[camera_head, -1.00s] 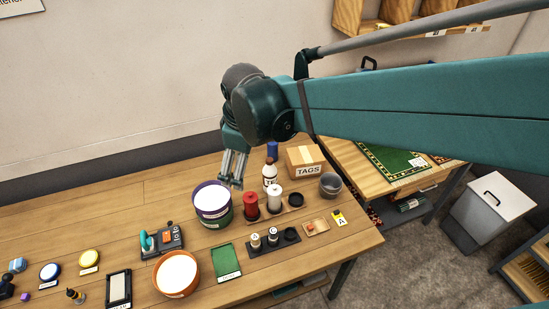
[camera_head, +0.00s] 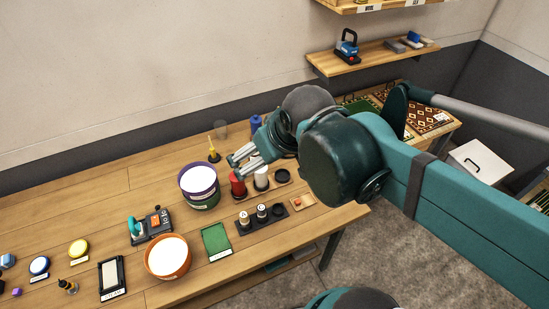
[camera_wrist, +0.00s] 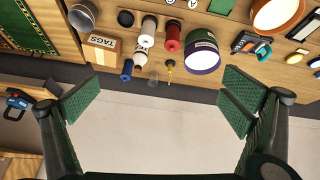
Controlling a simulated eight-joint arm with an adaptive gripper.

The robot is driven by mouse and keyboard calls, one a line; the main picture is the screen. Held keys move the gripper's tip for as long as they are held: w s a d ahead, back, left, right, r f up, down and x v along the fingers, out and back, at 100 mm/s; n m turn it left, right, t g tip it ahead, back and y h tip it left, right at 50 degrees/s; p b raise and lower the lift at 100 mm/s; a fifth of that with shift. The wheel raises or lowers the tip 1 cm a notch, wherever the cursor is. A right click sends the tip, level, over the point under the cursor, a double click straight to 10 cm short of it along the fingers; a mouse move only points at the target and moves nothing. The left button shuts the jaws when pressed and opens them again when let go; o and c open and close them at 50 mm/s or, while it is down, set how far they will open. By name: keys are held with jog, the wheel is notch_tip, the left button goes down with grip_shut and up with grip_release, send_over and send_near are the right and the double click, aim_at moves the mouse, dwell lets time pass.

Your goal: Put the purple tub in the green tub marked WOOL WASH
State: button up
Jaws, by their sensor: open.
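The purple tub (camera_head: 198,178) shows as a purple rim and upper wall around a white inside. It sits upright in the dark green tub (camera_head: 205,203), whose lower wall and pale label show below it. In the wrist view the purple tub (camera_wrist: 203,62) and the green tub (camera_wrist: 201,37) are at upper right; the label is too small to read. My gripper (camera_head: 238,162) is open and empty, to the right of the tubs and apart from them. In the wrist view its two green-padded fingers (camera_wrist: 160,100) are spread wide with nothing between them.
A red bottle (camera_head: 238,184) and a white bottle (camera_head: 261,178) stand right of the tubs, near my fingers. A yellow-handled tool (camera_head: 212,149) stands behind. An orange tub (camera_head: 168,258) and a green pad (camera_head: 216,242) lie in front. The left rear table is clear.

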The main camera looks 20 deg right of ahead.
jog(key=shift+s+d+f+m+t, duration=0.15)
jog(key=shift+s+d+m, duration=0.1)
jog(key=shift+s+m, duration=0.25)
jog(key=shift+s+d+f+m+t, duration=0.15)
jog(key=shift+s+d+m, duration=0.1)
jog(key=shift+s+m, duration=0.25)
jog(key=shift+d+r, duration=0.1)
